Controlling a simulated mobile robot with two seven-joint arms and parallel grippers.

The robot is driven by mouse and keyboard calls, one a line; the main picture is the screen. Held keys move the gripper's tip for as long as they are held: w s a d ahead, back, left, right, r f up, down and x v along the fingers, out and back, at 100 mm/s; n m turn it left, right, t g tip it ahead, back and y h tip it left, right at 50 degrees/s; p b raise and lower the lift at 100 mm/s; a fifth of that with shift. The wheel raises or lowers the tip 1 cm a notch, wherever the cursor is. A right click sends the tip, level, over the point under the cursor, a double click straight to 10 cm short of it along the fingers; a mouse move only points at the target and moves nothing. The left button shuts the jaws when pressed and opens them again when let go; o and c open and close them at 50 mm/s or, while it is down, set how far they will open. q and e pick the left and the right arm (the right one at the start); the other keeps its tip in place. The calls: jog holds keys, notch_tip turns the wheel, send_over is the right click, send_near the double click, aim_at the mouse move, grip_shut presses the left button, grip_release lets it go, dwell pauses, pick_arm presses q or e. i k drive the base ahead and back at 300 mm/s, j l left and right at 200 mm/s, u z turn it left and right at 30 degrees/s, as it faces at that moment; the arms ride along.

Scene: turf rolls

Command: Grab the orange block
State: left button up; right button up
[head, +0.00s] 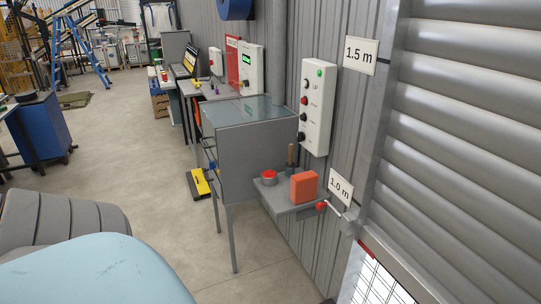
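The orange block (304,187) stands on a small grey shelf (283,206) fixed to the corrugated wall, below the white control box. Nothing touches it from my side. Neither of my grippers shows in the head view.
A red-topped round tin (269,177) and a wooden-handled tool (291,155) are on the shelf beside the block. A red-knobbed lever (323,206) juts out at its right. A grey cabinet (243,160) on legs stands left. Open concrete floor (140,165) lies further left.

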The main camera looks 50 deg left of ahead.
aim_at(303, 187)
jog(key=u, duration=1.4)
jog(key=i+j+z, duration=0.15)
jog(key=i+j, duration=0.35)
jog(key=i+j+z, duration=0.15)
jog(key=i+j, duration=0.35)
jog(key=i+j+z, duration=0.2)
jog(key=i+j, duration=0.25)
jog(key=j, duration=0.3)
